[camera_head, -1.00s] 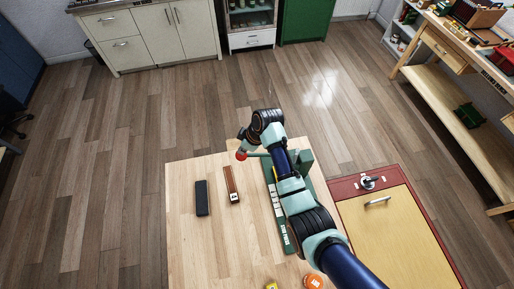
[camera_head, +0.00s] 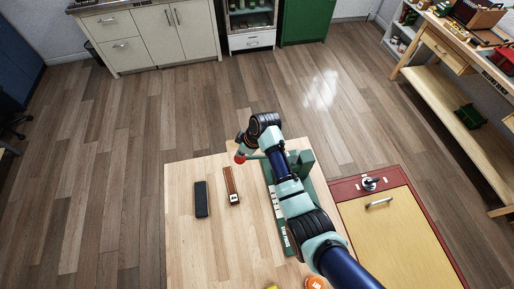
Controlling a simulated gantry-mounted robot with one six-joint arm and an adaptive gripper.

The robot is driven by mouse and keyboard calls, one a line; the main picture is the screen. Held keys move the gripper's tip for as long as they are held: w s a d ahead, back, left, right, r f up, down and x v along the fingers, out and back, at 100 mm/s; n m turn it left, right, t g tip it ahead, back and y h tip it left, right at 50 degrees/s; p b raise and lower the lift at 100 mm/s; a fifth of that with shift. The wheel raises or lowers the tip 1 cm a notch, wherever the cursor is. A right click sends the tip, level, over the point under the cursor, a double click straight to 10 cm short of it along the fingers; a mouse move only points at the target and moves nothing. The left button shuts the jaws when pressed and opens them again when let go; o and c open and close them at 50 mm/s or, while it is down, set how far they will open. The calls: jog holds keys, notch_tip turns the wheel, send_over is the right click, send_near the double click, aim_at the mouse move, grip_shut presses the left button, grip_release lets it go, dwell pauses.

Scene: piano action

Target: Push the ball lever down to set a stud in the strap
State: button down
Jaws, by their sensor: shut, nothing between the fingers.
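The red ball (camera_head: 240,159) of the lever shows near the far edge of the wooden table, left of the green press (camera_head: 304,160). My gripper (camera_head: 240,151) is shut and empty, just above the ball. It looks close to the ball or touching it; the view is too small to tell which. The lever's arm runs from the ball towards the press and is partly hidden by my arm. A brown strip (camera_head: 231,184), possibly the strap, lies on the table with a white mark at its near end. No stud can be made out.
A black block (camera_head: 201,199) lies left of the brown strip. A long green base with white labels (camera_head: 276,208) lies partly under my arm. An orange round thing (camera_head: 315,283) is at the near edge. The table's left part (camera_head: 185,250) is clear.

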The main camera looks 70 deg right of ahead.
aim_at(240, 159)
jog(key=shift+w+a+f+b, duration=0.1)
jog(key=shift+f+b, duration=0.2)
jog(key=shift+f, duration=0.2)
jog(key=shift+w+a+f+b, duration=0.1)
jog(key=shift+f+b, duration=0.15)
jog(key=shift+f, duration=0.2)
jog(key=shift+w+f+b, duration=0.1)
jog(key=shift+f+b, duration=0.55)
jog(key=shift+f, duration=0.45)
jog(key=shift+f+b, duration=0.4)
jog(key=shift+f, duration=0.1)
jog(key=shift+r, duration=0.1)
notch_tip(240, 159, up, 15)
jog(key=p, duration=1.3)
jog(key=shift+p, duration=0.35)
